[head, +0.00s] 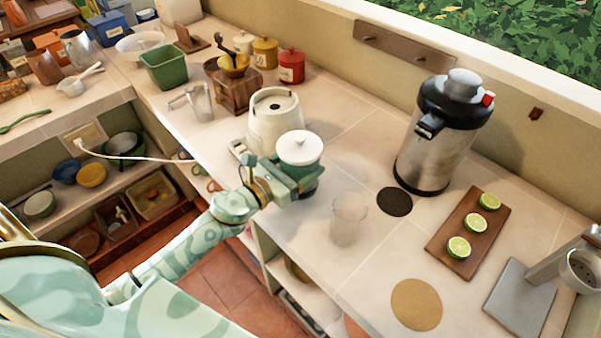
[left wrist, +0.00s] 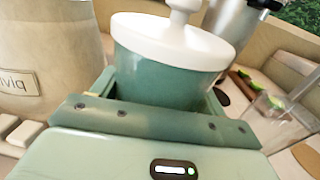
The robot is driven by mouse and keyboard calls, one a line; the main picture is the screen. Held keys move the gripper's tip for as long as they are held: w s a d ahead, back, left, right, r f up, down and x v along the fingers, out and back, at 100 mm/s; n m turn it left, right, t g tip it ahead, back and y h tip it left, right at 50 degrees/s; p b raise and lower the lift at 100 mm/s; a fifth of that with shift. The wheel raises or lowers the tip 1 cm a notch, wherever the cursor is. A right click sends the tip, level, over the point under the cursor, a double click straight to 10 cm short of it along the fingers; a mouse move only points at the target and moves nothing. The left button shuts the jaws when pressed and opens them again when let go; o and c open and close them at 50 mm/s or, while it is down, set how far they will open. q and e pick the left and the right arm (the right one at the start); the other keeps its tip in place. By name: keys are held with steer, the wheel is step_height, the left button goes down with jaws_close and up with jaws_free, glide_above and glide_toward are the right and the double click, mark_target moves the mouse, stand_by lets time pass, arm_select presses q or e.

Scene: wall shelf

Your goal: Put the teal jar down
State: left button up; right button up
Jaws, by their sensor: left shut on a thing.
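The teal jar (head: 303,167) with a white knobbed lid (head: 299,147) is in my left gripper (head: 295,182), near the front edge of the counter, just right of the cream appliance. In the left wrist view, the teal jar (left wrist: 165,76) stands upright between the fingers of my left gripper (left wrist: 160,105), which is shut on it. The jar's base is mostly hidden, so I cannot tell whether it touches the counter. My right gripper is not in view.
A cream appliance (head: 275,118) stands close behind the jar. A clear glass (head: 348,219) is to its right, with a black disc (head: 395,202) and a steel dispenser (head: 441,140) beyond. A cork disc (head: 416,304) and a lime board (head: 466,232) lie farther right.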

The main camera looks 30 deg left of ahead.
arm_select(q)
steer(key=shift+f, duration=0.85)
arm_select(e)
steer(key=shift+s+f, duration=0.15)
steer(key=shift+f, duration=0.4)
arm_select(q)
steer(key=shift+f+b, duration=0.15)
steer(key=shift+b, duration=0.2)
steer(key=o, duration=1.4)
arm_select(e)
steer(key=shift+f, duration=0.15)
arm_select(q)
steer(key=b+v, duration=0.2)
steer(key=v, duration=0.9)
steer(key=shift+s+a, duration=0.2)
steer(key=shift+s, duration=0.3)
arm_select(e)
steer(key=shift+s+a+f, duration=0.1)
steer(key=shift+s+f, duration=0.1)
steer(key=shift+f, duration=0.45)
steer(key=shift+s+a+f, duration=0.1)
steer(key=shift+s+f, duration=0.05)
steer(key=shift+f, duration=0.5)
